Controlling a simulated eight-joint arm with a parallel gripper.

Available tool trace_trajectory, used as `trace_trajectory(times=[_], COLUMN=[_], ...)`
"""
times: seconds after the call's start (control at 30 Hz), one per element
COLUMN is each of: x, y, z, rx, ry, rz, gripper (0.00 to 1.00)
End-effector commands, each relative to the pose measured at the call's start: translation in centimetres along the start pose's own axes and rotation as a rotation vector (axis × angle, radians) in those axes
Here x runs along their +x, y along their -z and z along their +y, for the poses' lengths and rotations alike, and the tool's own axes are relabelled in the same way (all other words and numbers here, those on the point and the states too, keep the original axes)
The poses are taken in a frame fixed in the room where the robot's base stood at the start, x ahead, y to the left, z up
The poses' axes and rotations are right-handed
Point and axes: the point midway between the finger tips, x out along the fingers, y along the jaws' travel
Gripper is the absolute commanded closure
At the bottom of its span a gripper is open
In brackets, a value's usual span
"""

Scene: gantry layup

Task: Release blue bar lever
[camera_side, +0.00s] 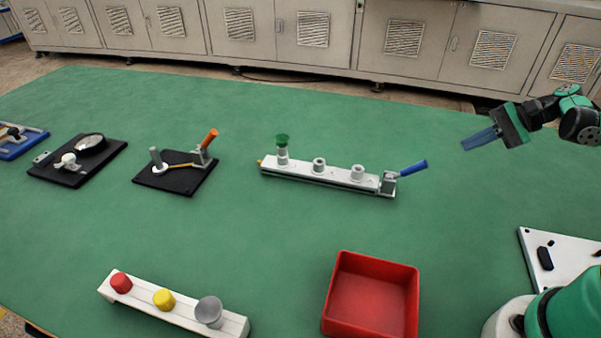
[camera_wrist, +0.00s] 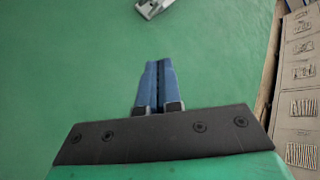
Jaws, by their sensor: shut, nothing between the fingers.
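The blue bar lever (camera_side: 412,168) sticks up and to the right from a grey clamp at the right end of a long white bar fixture (camera_side: 337,176). The fixture lies on the green table and carries several round posts, the leftmost topped with a green knob (camera_side: 282,140). My gripper (camera_side: 466,145) is above the table, to the right of the lever and apart from it. Its blue fingers are shut and empty. In the wrist view my gripper (camera_wrist: 158,66) points over bare green table. A small grey-white part (camera_wrist: 152,7) is cut off at the top edge there; the blue lever does not show.
A red tray (camera_side: 372,255) and a white block with red, yellow and grey knobs (camera_side: 135,287) stand in front. Black boards with an orange lever (camera_side: 209,138) and a round disc (camera_side: 90,144) lie left. Table between my gripper and the lever is clear.

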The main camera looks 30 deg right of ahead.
Motion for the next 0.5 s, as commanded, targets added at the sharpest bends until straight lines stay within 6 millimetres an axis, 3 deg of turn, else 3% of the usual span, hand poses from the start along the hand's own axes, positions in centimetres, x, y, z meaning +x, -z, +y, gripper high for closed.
trace_trajectory(times=[0.33,0.5], x=[7.6,8.2], y=[-0.1,-2.5], z=[0.0,0.0], rx=[-0.004,-0.003], ry=[-0.005,-0.003], rz=[-0.003,-0.001], gripper=[1.0,1.0])
